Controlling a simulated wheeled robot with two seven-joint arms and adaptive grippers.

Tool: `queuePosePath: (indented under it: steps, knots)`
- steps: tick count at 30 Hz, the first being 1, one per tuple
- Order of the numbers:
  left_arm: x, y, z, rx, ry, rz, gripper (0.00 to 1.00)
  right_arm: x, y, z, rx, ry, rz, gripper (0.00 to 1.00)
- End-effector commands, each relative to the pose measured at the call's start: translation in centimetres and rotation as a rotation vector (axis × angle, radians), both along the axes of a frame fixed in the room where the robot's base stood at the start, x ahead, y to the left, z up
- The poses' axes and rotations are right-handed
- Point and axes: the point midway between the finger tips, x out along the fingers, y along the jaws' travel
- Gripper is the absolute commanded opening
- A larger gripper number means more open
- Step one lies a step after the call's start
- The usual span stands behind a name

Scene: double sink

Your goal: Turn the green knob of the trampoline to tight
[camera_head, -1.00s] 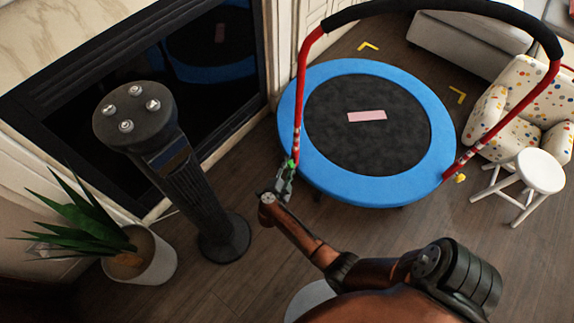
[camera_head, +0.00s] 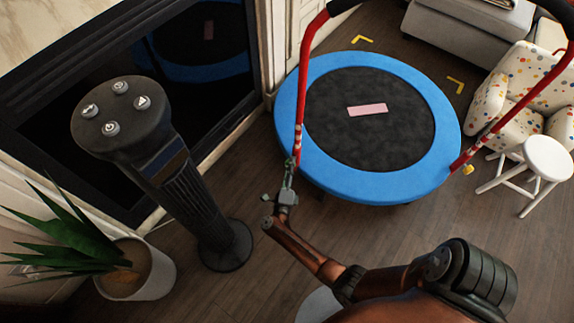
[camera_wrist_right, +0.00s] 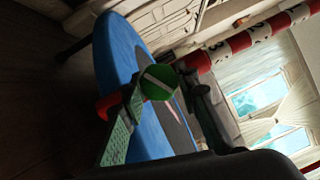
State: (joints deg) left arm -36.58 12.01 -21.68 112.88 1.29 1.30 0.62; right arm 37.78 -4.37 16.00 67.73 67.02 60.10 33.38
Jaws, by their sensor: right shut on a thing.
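The trampoline has a blue padded rim (camera_head: 386,184), a dark mat and a red handle frame with a black padded top. My right gripper (camera_head: 289,172) is at the lower end of the frame's left red post (camera_head: 300,110). In the right wrist view the round green knob (camera_wrist_right: 158,83), with a pale line across its face, sits between the fingers of my right gripper, which is shut on it. In the head view the gripper mostly hides the knob. A yellow knob (camera_head: 468,169) is on the right post. My left gripper is not in view.
A dark pedestal (camera_head: 180,190) with several round buttons on top stands left of my right arm. A potted plant (camera_head: 140,268) is at lower left. A white stool (camera_head: 546,158) and a dotted armchair (camera_head: 518,92) stand at right. Wooden floor is clear below the trampoline.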

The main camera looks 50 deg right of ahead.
Motion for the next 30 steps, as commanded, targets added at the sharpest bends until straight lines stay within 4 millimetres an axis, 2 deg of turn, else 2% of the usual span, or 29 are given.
queuePosePath:
  steps: [15,30]
  knots:
    - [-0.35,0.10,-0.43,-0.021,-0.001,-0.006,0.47,0.45,-0.02,0.57,0.057,-0.428,0.004,0.04]
    - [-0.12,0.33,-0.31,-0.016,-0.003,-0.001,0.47,0.31,-0.08,0.71,0.077,-0.577,0.002,0.04]
